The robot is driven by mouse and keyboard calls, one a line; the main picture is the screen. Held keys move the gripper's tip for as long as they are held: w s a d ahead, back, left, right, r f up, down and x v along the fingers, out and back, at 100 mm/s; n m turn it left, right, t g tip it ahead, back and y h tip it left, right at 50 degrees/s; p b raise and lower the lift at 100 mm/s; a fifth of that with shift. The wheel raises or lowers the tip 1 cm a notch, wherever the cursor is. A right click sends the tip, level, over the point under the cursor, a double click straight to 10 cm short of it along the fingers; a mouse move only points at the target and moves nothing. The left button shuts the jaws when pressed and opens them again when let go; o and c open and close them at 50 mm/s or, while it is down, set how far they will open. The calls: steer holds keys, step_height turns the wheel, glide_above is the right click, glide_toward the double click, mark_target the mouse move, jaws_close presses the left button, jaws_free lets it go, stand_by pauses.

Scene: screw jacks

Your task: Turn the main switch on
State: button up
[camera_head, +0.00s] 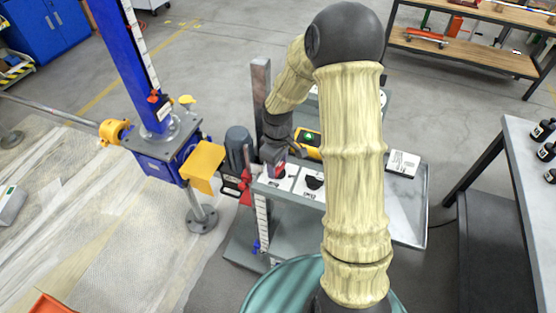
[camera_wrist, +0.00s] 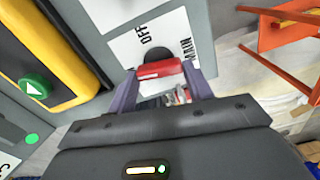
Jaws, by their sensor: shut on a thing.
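The main switch has a red handle (camera_wrist: 158,69) on a dark round base, on a white plate (camera_wrist: 128,46) lettered "OFF" and "MAIN" in the wrist view. My gripper (camera_wrist: 160,74) has one finger on each side of the red handle and is shut on it. The handle lies across the gap between the fingers, and "OFF" shows beyond it. An "ON" mark is not visible. In the head view my gripper (camera_head: 274,158) is down at the left end of the grey panel, and a bit of red shows at it. My arm hides part of the panel.
A yellow-and-black box with a green arrow button (camera_wrist: 34,87) is beside the switch. Another white-plated dial (camera_head: 314,182) is to the right. A blue screw jack (camera_head: 160,150) with a yellow guard (camera_head: 203,167) and a grey motor (camera_head: 238,147) stand close on the left.

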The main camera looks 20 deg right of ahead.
mark_target(277, 167)
steer(key=shift+r+n+p, duration=0.1)
steer(key=shift+n+p, duration=0.25)
steer(key=shift+n, duration=0.65)
steer(key=o, duration=1)
step_height(277, 167, up, 17)
steer(key=shift+r+b, duration=0.15)
steer(key=shift+b, duration=0.65)
steer(key=shift+s, duration=0.1)
